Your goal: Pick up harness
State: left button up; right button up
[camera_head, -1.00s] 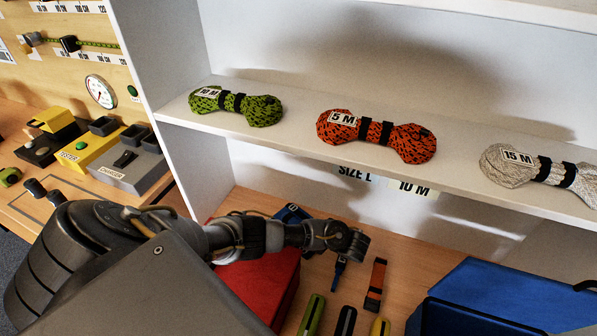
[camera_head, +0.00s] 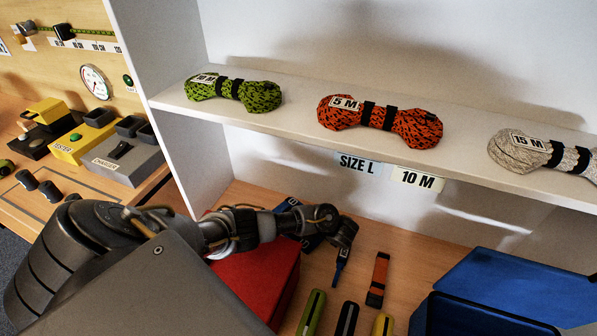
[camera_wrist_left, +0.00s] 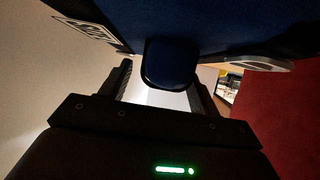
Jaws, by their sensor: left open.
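A blue item (camera_head: 289,205), which looks like the harness, lies at the back of the lower wooden surface, partly hidden behind my left arm. In the left wrist view a large dark blue body (camera_wrist_left: 215,22) fills the top, with a rounded blue tab (camera_wrist_left: 170,65) hanging down between my fingers. My left gripper (camera_wrist_left: 164,88) is open, a finger on each side of the tab; I cannot tell whether they touch it. In the head view my left arm reaches to the blue item, and its fingertips are hidden. My right gripper is not in view.
A red box (camera_head: 262,282) stands under my left arm. A blue bin (camera_head: 480,318) is at the lower right, and an orange-black strap (camera_head: 378,280) lies between. Rope bundles, including an orange one (camera_head: 380,122), lie on the white shelf (camera_head: 300,122) above. Testers stand at left.

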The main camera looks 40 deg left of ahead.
pick_arm(q)
grip_shut()
dwell(0.4)
jog(key=shift+r, duration=0.1)
